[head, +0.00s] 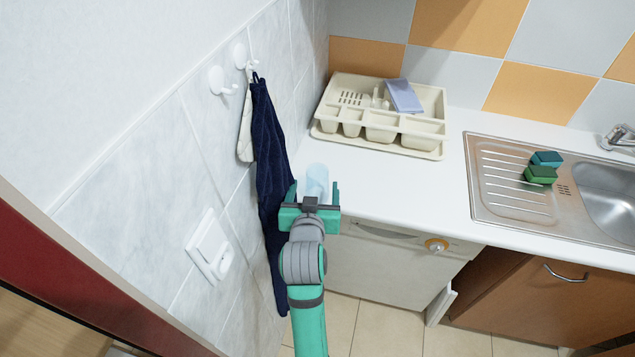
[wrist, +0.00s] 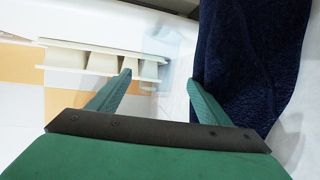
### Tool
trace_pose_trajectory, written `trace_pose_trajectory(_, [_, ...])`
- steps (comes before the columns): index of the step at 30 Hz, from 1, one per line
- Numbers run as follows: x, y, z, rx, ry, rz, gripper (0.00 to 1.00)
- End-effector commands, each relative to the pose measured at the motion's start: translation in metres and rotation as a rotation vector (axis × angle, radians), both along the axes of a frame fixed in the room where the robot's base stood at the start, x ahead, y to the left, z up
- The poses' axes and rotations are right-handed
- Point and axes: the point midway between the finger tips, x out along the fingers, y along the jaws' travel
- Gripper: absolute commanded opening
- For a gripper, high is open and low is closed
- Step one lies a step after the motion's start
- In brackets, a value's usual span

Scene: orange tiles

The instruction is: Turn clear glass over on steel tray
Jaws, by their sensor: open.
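The clear glass (head: 317,176) shows as a pale bluish shape at the left front of the white counter, close to the tiled wall. I cannot tell which way up it is. My gripper (head: 313,192) is open, with its fingers to either side of the lower part of the glass as seen in the head view. In the wrist view the glass (wrist: 172,55) is a faint, see-through shape beyond and between the open fingertips (wrist: 158,80). Contact is not visible. The steel tray (head: 500,190) is the ribbed drainboard beside the sink, at the right.
A dark blue towel (head: 268,150) hangs on the wall close beside my gripper. A cream dish rack (head: 330,125) holding a blue-grey item stands behind the glass. Green and teal sponges (head: 540,175) lie on the drainboard's right part. Its left part is clear, as is the counter (head: 410,190) between.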

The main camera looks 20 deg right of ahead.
Motion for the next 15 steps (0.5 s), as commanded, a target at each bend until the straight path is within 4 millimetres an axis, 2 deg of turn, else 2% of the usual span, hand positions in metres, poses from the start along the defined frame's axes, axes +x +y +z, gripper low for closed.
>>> trace_pose_trajectory(6, [0.027, -0.011, -0.011, 0.001, 0.001, 0.001, 0.72])
trace_pose_trajectory(15, [0.044, -0.022, -0.021, -0.001, 0.001, -0.001, 0.72])
